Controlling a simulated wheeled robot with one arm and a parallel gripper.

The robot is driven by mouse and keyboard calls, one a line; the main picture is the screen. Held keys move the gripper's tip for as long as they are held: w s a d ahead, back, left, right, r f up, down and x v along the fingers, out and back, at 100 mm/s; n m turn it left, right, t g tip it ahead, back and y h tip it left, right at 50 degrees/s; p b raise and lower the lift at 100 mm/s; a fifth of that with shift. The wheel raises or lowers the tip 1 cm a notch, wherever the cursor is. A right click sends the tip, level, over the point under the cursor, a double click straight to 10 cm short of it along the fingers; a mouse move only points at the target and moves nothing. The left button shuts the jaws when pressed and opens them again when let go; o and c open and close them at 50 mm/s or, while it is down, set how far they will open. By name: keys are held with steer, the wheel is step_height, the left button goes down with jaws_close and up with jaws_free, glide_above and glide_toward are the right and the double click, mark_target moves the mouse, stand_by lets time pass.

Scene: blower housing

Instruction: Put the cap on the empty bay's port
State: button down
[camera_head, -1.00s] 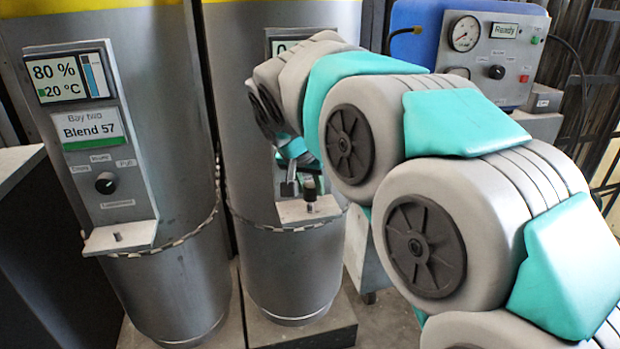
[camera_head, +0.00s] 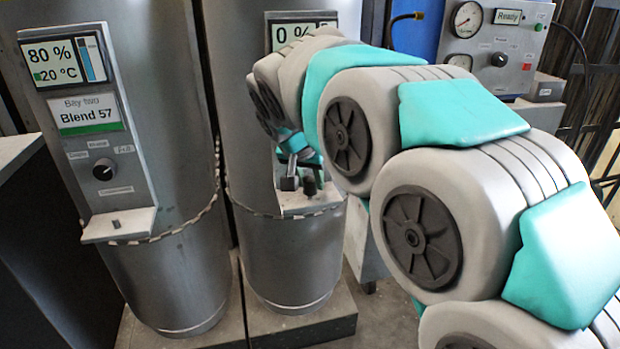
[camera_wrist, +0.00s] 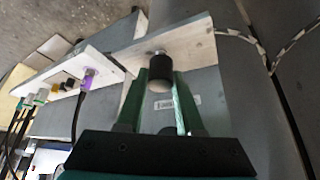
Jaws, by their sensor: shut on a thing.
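The empty bay is the tank whose display (camera_head: 293,34) reads 0 %, right of the Blend 57 tank. Its pale shelf (camera_head: 298,207) sticks out low on the front and also shows in the wrist view (camera_wrist: 197,47). My gripper (camera_head: 300,182) is at this shelf, partly behind my arm. In the wrist view its green fingers (camera_wrist: 161,86) are shut on the dark round cap (camera_wrist: 160,79). A small metallic stub (camera_wrist: 157,53) shows at the shelf just beyond the cap; the port is not clearly seen. I cannot tell whether cap and port touch.
The Blend 57 tank (camera_head: 160,270) stands at left with its own shelf (camera_head: 118,226). A gauge panel (camera_head: 490,50) reading Ready is at back right. The wrist view shows a purple connector (camera_wrist: 89,76) with a cable and several other connectors at left.

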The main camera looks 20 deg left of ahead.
steer(key=shift+f+b, duration=0.35)
steer(key=shift+f, duration=0.3)
steer(key=shift+c, duration=2.3)
jaws_free()
steer(key=v, duration=0.8)
steer(key=shift+b, duration=0.3)
